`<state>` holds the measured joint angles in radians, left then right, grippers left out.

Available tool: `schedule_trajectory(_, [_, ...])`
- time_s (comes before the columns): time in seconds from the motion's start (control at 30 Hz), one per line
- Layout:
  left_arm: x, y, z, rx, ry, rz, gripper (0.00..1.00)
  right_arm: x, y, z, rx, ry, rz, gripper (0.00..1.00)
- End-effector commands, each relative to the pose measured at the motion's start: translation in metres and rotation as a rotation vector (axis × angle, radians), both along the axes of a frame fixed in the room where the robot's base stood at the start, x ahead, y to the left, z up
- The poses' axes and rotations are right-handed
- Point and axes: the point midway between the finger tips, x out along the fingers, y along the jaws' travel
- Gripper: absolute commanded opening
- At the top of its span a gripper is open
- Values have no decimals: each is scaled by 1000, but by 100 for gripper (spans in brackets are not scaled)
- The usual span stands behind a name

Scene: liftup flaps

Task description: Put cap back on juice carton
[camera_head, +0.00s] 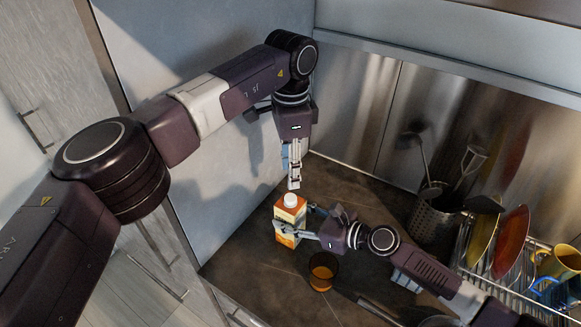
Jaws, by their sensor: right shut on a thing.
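The juice carton (286,228), orange and white, stands upright on the dark counter. A white round cap or spout top (290,200) shows on top of it; I cannot tell which it is. My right gripper (296,224) reaches in from the right and is shut on the carton, with a finger across its front. My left gripper (293,184) points straight down just above the white top. Its fingers are seen nearly edge-on, so its opening and any contact with the top are unclear.
A glass of amber juice (322,271) stands in front of the carton, close below my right gripper. A metal utensil holder (434,222) and a dish rack (510,262) with plates and a yellow mug (558,263) stand at right. A wall panel rises behind the carton.

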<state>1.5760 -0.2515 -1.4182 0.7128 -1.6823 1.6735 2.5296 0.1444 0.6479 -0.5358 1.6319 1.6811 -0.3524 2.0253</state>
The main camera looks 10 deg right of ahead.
Motion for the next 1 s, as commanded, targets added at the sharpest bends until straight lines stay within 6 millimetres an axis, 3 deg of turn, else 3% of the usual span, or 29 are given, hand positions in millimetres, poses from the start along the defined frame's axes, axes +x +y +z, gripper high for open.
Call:
schedule_trajectory(0.27, [0, 0, -4, 0, 1, -2, 38, 0, 0, 0, 0, 0, 0, 0])
schedule_trajectory(0.7, [-1, 0, -65, 0, 3, -2, 38, 0, 0, 0, 0, 0, 0, 0])
schedule_trajectory(1.0, [0, 0, -81, 0, 0, -3, 38, 0, 0, 0, 0, 0, 0, 0])
